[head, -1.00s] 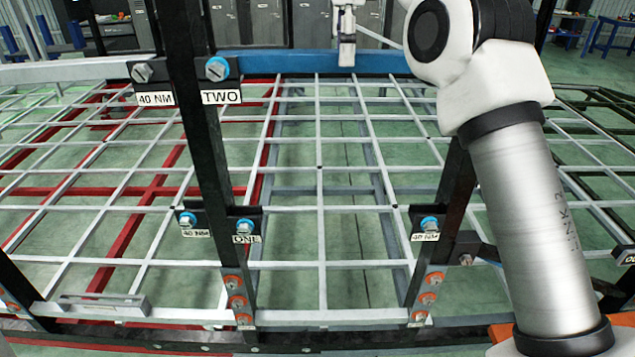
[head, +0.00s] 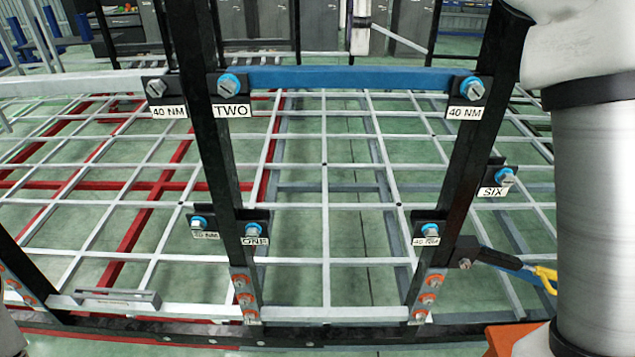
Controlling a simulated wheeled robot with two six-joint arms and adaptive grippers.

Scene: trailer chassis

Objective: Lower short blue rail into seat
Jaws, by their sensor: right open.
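The short blue rail (head: 345,78) lies level across the top of the frame, between two black posts. Its left end meets the bracket plate labelled TWO (head: 231,98). Its right end meets the plate labelled 40 NM (head: 467,100). A blue-collared bolt shows at each end. I cannot tell how deep the ends sit. My right arm fills the right edge. My left gripper is not in view.
Black posts (head: 212,150) and (head: 465,180) rise on both sides of the rail. A pale mesh deck (head: 325,205) spreads behind and below. A plate labelled SIX (head: 493,190) sticks out at right. A dark bar with a yellow end (head: 545,278) lies near my right arm.

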